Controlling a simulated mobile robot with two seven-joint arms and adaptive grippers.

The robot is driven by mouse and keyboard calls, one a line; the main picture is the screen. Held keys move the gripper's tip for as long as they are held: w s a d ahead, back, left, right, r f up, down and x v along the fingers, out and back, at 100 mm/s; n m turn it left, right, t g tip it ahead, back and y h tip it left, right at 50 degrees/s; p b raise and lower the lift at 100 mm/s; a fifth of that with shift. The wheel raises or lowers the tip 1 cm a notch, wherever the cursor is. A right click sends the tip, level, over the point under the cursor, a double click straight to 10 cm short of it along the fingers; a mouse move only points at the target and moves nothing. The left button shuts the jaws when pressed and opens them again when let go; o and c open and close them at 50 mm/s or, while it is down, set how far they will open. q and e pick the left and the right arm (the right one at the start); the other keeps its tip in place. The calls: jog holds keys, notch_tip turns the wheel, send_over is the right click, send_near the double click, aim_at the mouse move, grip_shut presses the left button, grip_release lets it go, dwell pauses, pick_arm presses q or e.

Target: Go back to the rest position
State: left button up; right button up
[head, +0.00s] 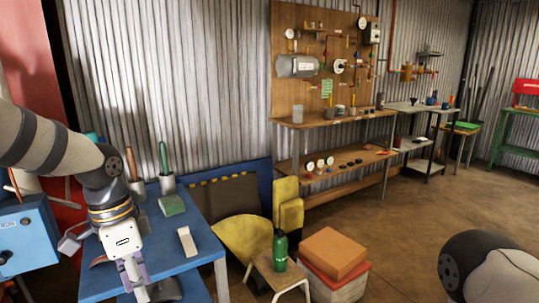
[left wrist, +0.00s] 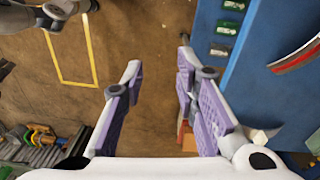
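My left gripper (head: 134,274) points down over the front of the blue table (head: 180,255) in the head view. In the left wrist view its two purple-padded fingers (left wrist: 160,100) stand wide apart with nothing between them, and bare floor shows below. The table's blue surface (left wrist: 240,80) lies just right of the fingers there. My right arm shows only as a rounded grey link at the lower right of the head view. I cannot make out my right gripper.
A green brush (head: 172,205), a pale block (head: 187,241) and upright tools stand on the blue table. A stool (head: 278,276) bears a green bottle (head: 280,250), beside stacked boxes (head: 333,256). A wooden shelf (head: 340,118) stands behind. Floor at right is clear.

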pick_arm(q)
jog(key=s+d+f+n+g+h, duration=0.1)
jog(key=s+d+f+n, duration=0.1)
jog(key=s+f, duration=0.6)
jog(key=s+d+f+n+g, duration=0.1)
jog(key=s+d+f+n, duration=0.3)
jog(key=f, duration=0.8)
jog(key=s+a+f+n+y, duration=0.1)
jog(key=s+a+f+n, duration=0.1)
jog(key=s, duration=0.9)
jog(key=s+a+f+n+y, duration=0.1)
jog(key=s+a+f+n, duration=0.2)
jog(key=s, duration=0.9)
jog(key=shift+a+f, duration=0.4)
jog(key=shift+f, duration=0.05)
